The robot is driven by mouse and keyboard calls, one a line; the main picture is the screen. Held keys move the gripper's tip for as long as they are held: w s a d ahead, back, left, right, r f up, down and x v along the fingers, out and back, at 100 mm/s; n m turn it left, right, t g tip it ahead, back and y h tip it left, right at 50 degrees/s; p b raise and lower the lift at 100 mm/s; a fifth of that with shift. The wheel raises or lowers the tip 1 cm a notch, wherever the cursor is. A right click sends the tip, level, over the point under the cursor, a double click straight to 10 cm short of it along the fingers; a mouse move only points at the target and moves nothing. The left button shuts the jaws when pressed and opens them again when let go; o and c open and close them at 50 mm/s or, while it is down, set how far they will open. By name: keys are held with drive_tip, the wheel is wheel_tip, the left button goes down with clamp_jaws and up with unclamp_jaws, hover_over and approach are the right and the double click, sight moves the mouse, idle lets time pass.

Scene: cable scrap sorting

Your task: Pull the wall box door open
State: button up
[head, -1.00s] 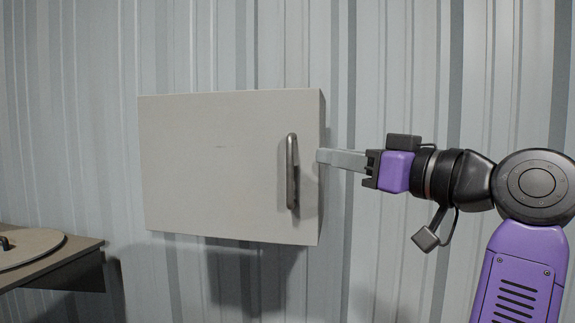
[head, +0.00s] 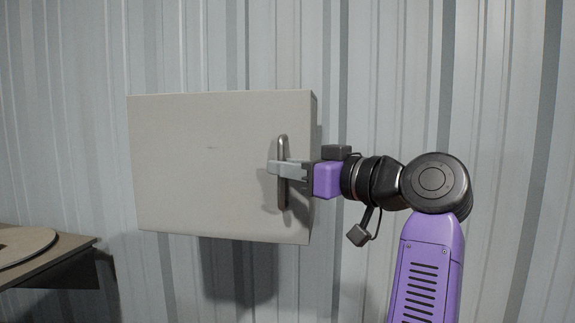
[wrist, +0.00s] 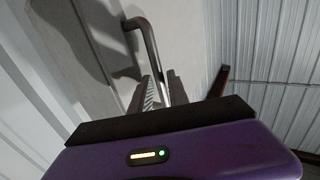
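The wall box (head: 190,160) is a pale grey box on the wall, with its door shut in the head view. An upright metal bar handle (head: 283,195) stands near the door's right edge. My gripper (head: 271,168) comes in from the right and crosses the handle at about mid-height. In the wrist view my gripper's fingers (wrist: 162,80) lie on either side of the handle (wrist: 148,45). A ridged inner finger face shows beside the bar, so the fingers look open around it. Whether a finger touches the bar is hard to tell.
A brown table (head: 72,251) with a round flat lid or disc (head: 22,243) stands at the lower left. The corrugated metal wall (head: 500,90) runs behind the box. The space in front of the box's left side is clear.

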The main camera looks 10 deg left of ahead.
clamp_jaws()
idle(1.4)
